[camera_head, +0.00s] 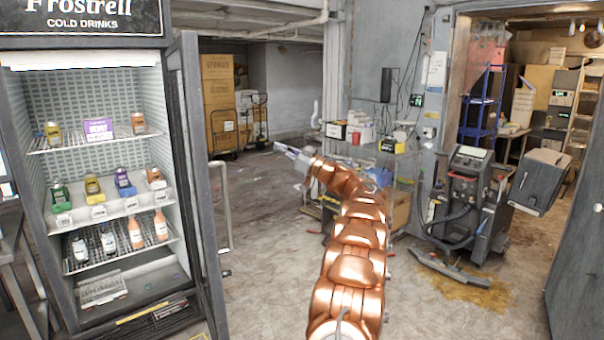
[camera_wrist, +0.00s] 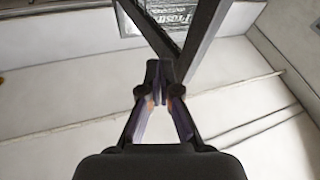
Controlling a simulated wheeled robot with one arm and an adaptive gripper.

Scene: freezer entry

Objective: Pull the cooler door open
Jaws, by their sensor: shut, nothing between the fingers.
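The cooler (camera_head: 105,235) stands at the left in the head view, with bottles on its shelves and its inside in plain sight. Its door (camera_head: 198,190) stands swung open on the cooler's right side, seen nearly edge-on. The door's long handle (camera_head: 226,205) is on its right side. My gripper (camera_head: 279,148) is right of the handle and apart from it, pointing left. In the wrist view my gripper (camera_wrist: 158,68) has its fingertips together with nothing between them. Behind them a dark frame edge (camera_wrist: 205,40) and the cooler's sign, "Frostrell" (camera_wrist: 170,10), show.
A wire shelf unit with boxes (camera_head: 385,150) stands beyond my arm. A floor-cleaning machine (camera_head: 470,195) is at the right, by an open doorway. A cart with cartons (camera_head: 222,120) is at the back. The floor between the door and my arm is clear.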

